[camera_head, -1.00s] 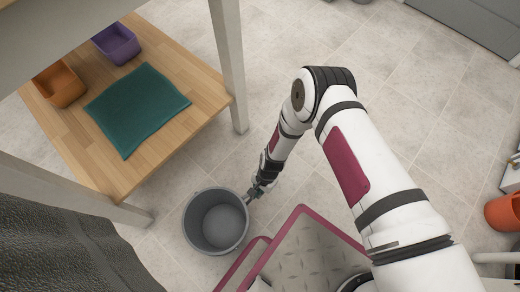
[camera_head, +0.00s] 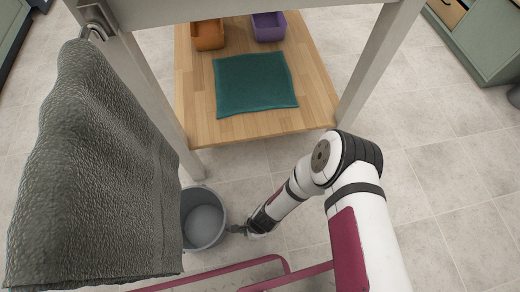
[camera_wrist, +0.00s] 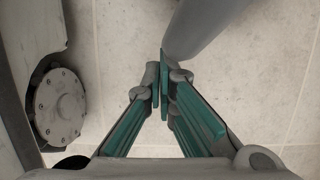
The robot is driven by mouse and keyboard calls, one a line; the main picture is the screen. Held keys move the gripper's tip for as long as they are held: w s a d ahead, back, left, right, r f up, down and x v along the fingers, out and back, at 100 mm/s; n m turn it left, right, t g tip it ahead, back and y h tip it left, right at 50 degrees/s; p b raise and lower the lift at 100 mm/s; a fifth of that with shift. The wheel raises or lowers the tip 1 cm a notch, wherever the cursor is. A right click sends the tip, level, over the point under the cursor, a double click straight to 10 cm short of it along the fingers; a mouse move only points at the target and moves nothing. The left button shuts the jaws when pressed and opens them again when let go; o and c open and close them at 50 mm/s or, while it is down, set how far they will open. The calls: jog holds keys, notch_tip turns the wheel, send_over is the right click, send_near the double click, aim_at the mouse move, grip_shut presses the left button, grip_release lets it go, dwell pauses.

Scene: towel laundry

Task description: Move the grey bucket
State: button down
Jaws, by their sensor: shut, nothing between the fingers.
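The grey bucket (camera_head: 205,222) stands upright on the floor in the head view, and looks empty. The hanging grey towel hides part of its left side. My gripper (camera_head: 236,229) is low at the bucket's right side, its tip close against the outer wall; I cannot tell whether they touch. In the wrist view the bucket's outer wall (camera_wrist: 205,28) shows at the top, just beyond the fingertips. My gripper's green-padded fingers (camera_wrist: 163,88) are shut together with nothing between them. The bucket is outside the fingers, not held.
A table with a low wooden shelf (camera_head: 190,128) stands behind the bucket. The shelf bears a green cloth (camera_head: 255,83), an orange bin (camera_head: 208,36) and a purple bin (camera_head: 269,27). The dark grey towel (camera_head: 95,180) hangs at left. Tiled floor (camera_head: 445,185) is clear at right.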

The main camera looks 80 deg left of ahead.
dwell(0.4)
jog(key=shift+w, duration=0.45)
jog(key=w, duration=0.2)
jog(key=shift+w+b, duration=0.35)
jog(key=p+v, duration=0.4)
jog(key=v, duration=0.6)
jog(key=shift+w+d, duration=0.1)
jog(key=shift+w, duration=0.05)
